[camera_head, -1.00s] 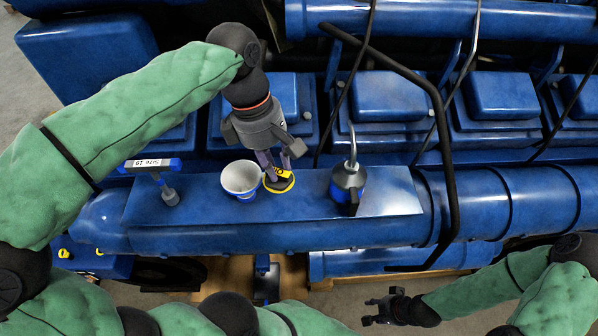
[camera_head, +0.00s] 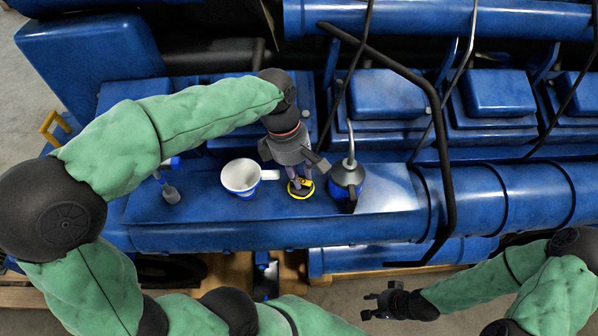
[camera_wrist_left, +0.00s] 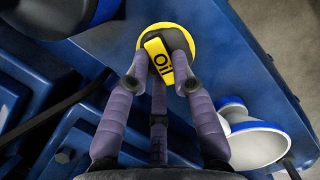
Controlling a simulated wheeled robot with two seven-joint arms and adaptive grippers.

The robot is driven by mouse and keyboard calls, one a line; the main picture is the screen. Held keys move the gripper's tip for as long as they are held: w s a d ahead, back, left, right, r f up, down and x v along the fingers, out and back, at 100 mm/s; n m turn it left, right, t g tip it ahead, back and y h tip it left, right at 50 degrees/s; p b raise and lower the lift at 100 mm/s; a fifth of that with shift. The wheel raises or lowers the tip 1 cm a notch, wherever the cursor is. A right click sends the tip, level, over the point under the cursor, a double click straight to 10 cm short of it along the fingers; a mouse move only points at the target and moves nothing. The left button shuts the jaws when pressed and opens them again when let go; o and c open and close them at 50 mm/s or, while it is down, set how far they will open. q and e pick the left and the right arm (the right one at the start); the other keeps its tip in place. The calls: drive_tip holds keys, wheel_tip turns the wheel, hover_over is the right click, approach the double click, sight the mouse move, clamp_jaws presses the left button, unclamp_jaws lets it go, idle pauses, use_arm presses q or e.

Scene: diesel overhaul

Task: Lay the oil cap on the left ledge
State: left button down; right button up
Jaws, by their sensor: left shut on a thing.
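The oil cap (camera_head: 301,194) is a yellow disc with a dark middle and a yellow grip marked "Oil". My left gripper (camera_head: 299,180) points down and is shut on its grip; the wrist view shows the fingers on either side of the grip (camera_wrist_left: 160,60). The cap is at or just over the flat blue ledge (camera_head: 215,208), between the cup and the oil can; I cannot tell if it touches. My right gripper (camera_head: 376,305) is open and empty, low in front of the engine.
A white and blue cup (camera_head: 240,178) stands left of the cap, its handle toward it. A dark and blue oil can (camera_head: 347,178) stands close on the right. A T-handled tool (camera_head: 170,194) is partly behind my left arm. A black bent pipe (camera_head: 448,190) rises farther right.

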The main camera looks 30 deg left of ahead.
use_arm(q)
drive_tip(key=shift+f, duration=0.15)
drive_tip(key=c, duration=1.1)
unclamp_jaws()
drive_tip(key=shift+o, duration=0.2)
drive_tip(key=v, duration=1.2)
drive_tip(key=shift+r, duration=0.25)
